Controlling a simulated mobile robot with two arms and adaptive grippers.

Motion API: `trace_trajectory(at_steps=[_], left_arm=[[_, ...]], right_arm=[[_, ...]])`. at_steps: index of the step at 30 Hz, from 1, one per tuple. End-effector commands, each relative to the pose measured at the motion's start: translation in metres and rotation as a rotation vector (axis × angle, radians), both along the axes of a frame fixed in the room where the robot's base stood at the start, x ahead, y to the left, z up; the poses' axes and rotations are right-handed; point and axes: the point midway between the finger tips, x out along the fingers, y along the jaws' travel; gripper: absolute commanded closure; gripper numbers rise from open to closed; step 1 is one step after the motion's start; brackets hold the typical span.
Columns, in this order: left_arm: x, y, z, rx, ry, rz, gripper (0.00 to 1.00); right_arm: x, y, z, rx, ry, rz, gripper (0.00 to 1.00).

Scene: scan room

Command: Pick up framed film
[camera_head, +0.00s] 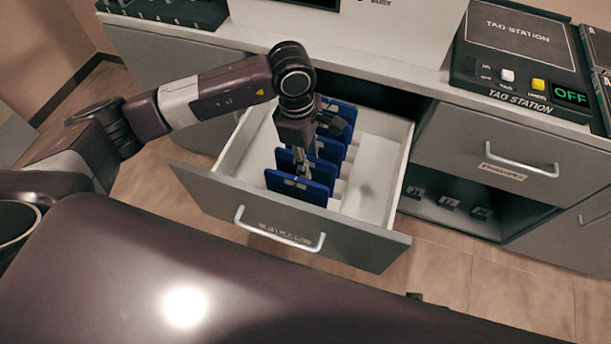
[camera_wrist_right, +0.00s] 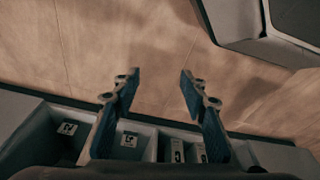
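Several blue framed films (camera_head: 298,187) stand upright in a row inside the open drawer (camera_head: 362,258). My left gripper (camera_head: 303,168) reaches down into the drawer from above, with its fingertips at the upper edge of the films near the front of the row. The fingers are small and dark there, and I cannot tell whether they are closed on a film. The gripper and wrist hide part of the row behind. My right gripper (camera_wrist_right: 158,76) is open and empty in the right wrist view, with tan floor between and beyond its fingers.
The tag station (camera_head: 517,55), reading OFF, sits on the counter at right. The right part of the open drawer is empty. Tiled floor (camera_head: 500,280) is clear at lower right.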

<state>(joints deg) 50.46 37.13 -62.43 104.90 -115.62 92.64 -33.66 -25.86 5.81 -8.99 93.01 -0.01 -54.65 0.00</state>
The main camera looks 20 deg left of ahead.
Motion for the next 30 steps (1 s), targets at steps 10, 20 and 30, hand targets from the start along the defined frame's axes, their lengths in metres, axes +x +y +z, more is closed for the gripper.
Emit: trace_trajectory(at_steps=[10, 20, 30], left_arm=[[-0.004, -0.001, -0.039, -0.001, 0.001, 0.001, 0.72], [-0.004, -0.001, -0.038, -0.001, 0.001, 0.0, 0.94], [-0.003, -0.001, -0.038, -0.001, 0.0, 0.0, 1.0]], right_arm=[[0.005, 0.001, 0.01, 0.001, -0.007, -0.001, 0.6], [0.004, 0.001, 0.009, 0.0, -0.005, -0.001, 0.6], [0.004, 0.0, 0.008, 0.0, -0.005, -0.001, 0.6]])
